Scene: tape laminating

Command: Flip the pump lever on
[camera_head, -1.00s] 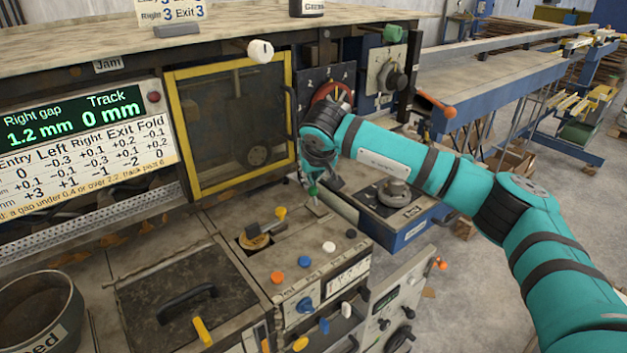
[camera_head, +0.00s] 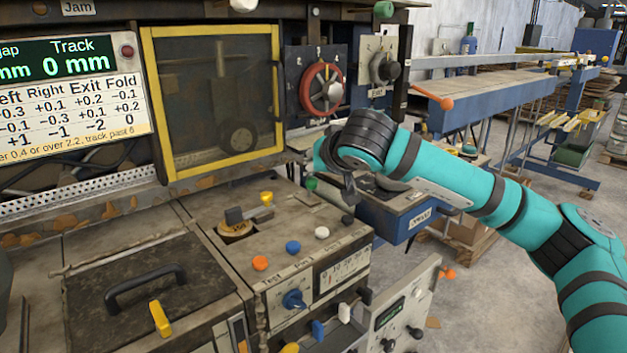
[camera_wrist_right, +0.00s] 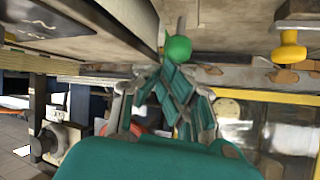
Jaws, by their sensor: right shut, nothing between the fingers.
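A green knob (camera_head: 311,184) stands at the back right of the grey control top. No readable label shows which control is the pump lever. My right gripper (camera_head: 323,184) is low beside the green knob, partly hidden by my own wrist. In the right wrist view its fingers (camera_wrist_right: 178,82) are shut with nothing held, and the green knob (camera_wrist_right: 178,50) is right at their tips. I cannot tell whether they touch. My left gripper is not in view.
A yellow-framed window (camera_head: 215,100) and a red handwheel (camera_head: 322,88) stand behind. Orange (camera_head: 260,263), blue (camera_head: 293,247) and white (camera_head: 322,232) knobs sit on the control top. A blue machine box (camera_head: 392,215) lies to the right.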

